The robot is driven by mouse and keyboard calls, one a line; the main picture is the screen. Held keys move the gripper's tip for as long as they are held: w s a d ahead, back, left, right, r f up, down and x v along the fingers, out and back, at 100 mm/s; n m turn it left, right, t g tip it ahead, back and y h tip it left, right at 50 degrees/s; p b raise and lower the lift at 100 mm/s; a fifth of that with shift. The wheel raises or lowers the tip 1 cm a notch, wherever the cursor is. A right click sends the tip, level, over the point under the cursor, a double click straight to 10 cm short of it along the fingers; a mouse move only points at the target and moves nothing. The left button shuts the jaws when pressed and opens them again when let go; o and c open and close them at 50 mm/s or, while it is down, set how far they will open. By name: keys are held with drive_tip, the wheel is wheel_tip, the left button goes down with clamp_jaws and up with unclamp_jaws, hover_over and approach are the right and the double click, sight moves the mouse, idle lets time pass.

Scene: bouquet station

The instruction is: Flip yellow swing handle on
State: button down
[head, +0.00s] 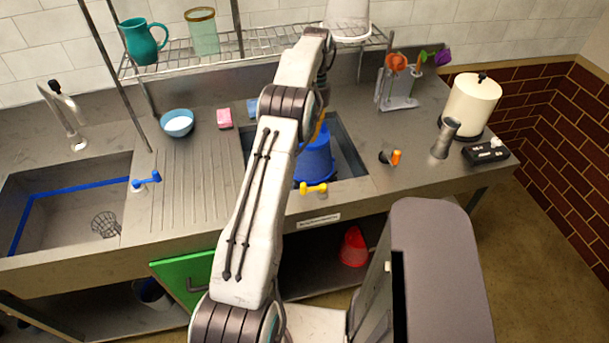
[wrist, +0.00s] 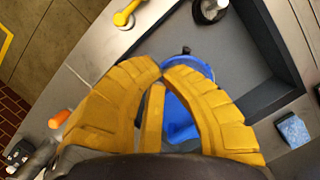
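The yellow swing handle (head: 314,189) sits on the front counter edge, in front of the right-hand sink. It also shows at the top left of the wrist view (wrist: 125,14), lying slantwise. My gripper (wrist: 163,72) has yellow fingers whose tips come together with nothing seen between them. It is over the right-hand sink, above the blue bucket, behind and apart from the handle. In the head view my arm hides most of the gripper.
A blue bucket (head: 316,165) stands in the right-hand sink, below my gripper. A blue handle (head: 147,181) is beside the left sink. An orange-ended fitting (head: 396,157) stands on the right counter. A wire shelf (head: 165,62) runs along the back. The counter around the yellow handle is clear.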

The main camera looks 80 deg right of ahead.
drive_tip(key=shift+f, duration=0.1)
drive_tip(key=shift+w+a+f+p, duration=0.1)
drive_tip(key=shift+a+f+p, duration=0.2)
drive_tip(key=shift+a+f, duration=1)
drive_tip(key=shift+w+a+f+p, duration=0.1)
drive_tip(key=shift+a+f+p, duration=0.2)
drive_tip(key=shift+a+f, duration=1.05)
drive_tip(key=shift+w+a+f+p, duration=0.1)
drive_tip(key=shift+a+f+p, duration=0.3)
drive_tip(key=shift+f, duration=1.65)
drive_tip(key=shift+a, duration=0.15)
drive_tip(key=shift+w+f+b, duration=0.1)
drive_tip(key=shift+b, duration=0.2)
